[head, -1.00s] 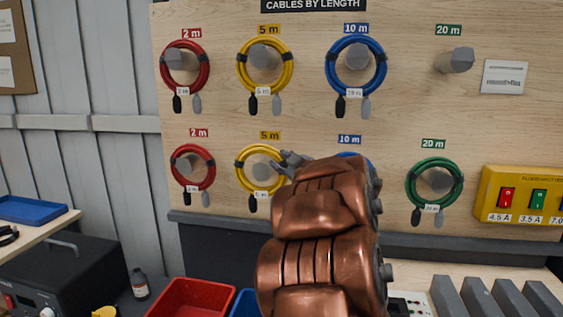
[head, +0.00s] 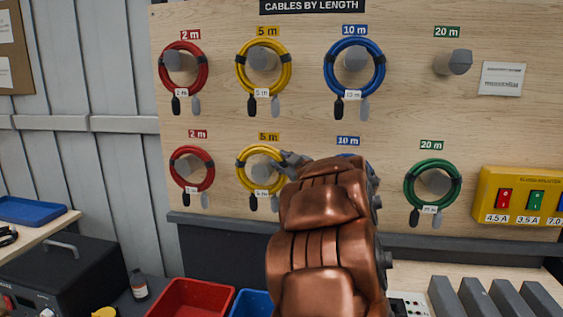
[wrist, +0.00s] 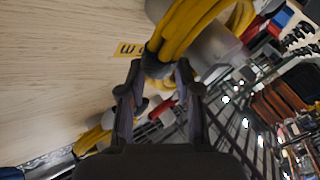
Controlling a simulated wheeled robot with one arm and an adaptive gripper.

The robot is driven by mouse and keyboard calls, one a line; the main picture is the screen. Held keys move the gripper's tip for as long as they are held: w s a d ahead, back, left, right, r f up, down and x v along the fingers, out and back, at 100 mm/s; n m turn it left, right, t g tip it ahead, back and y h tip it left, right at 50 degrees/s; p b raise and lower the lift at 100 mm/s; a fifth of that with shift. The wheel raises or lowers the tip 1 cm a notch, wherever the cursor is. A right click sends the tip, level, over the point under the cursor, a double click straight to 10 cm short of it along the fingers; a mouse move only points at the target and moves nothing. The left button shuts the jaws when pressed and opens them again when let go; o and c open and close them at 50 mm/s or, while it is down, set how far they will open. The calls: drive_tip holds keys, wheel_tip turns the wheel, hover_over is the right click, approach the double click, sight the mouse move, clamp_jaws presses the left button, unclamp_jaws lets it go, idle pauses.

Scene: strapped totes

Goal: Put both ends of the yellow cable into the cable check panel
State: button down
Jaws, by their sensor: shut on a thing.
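The lower yellow cable (head: 243,179) is a coil hanging on a grey peg under a "5 m" label, with one black and one grey end hanging down. My gripper (head: 291,161) is at the coil's upper right side, partly hidden behind my copper arm. In the wrist view, my gripper (wrist: 158,76) is shut on the yellow cable (wrist: 188,28) at its dark band, with the coil still around the peg. A second yellow cable (head: 288,72) hangs on the peg above. A white panel with small holes (head: 412,306) shows at the bottom, mostly hidden; I cannot tell if it is the check panel.
Red cables (head: 207,68) hang to the left, blue cables (head: 380,72) and a green cable (head: 457,185) to the right. A yellow switch box (head: 520,178) is at the far right. Red (head: 190,300) and blue bins stand below the board.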

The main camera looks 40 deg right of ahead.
drive_tip(key=shift+w+d+r+p, duration=0.1)
drive_tip(key=shift+w+d+p, duration=0.2)
drive_tip(key=shift+w+d, duration=0.3)
drive_tip(key=shift+s+a, duration=0.1)
drive_tip(key=shift+s, duration=0.1)
idle(0.4)
drive_tip(key=s+a, duration=0.7)
drive_tip(key=a, duration=0.3)
drive_tip(key=shift+a, duration=0.2)
idle(2.5)
drive_tip(key=shift+s, duration=0.1)
